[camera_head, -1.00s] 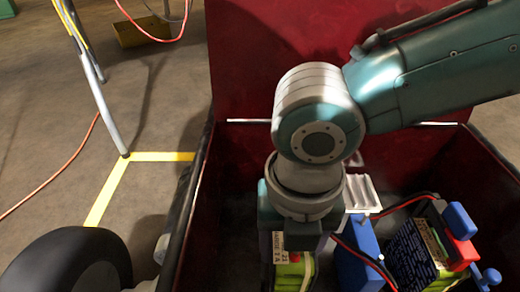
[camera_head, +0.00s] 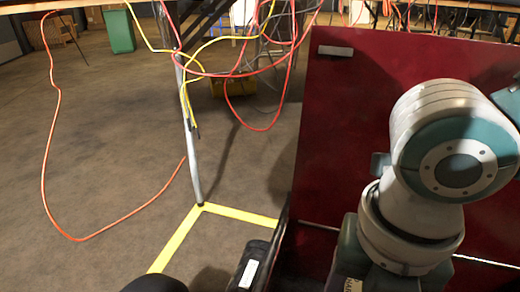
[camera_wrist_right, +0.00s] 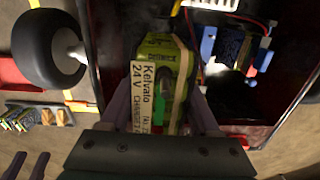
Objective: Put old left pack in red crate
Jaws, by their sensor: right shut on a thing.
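The old pack is green and black with a cream "Kelvato 24 V" label; it shows in the right wrist view (camera_wrist_right: 165,85). My right gripper (camera_wrist_right: 150,110) is shut on it, a finger on each side. In the head view only a bit of its label (camera_head: 353,285) shows at the bottom edge, below my right wrist. The pack is over the left part of the dark red box. At the lower left of the wrist view, two spread dark fingers look like my left gripper (camera_wrist_right: 28,167), open and empty. A bright red edge (camera_wrist_right: 15,75) at the far left may be the red crate; I cannot tell.
The dark red box's raised lid (camera_head: 340,150) stands behind my right arm. A blue-ended pack with red cable (camera_wrist_right: 235,45) is inside the box. A black wheel (camera_wrist_right: 48,50) and a tray of small items (camera_wrist_right: 35,117) lie left. Cables hang beside a grey pole (camera_head: 190,150).

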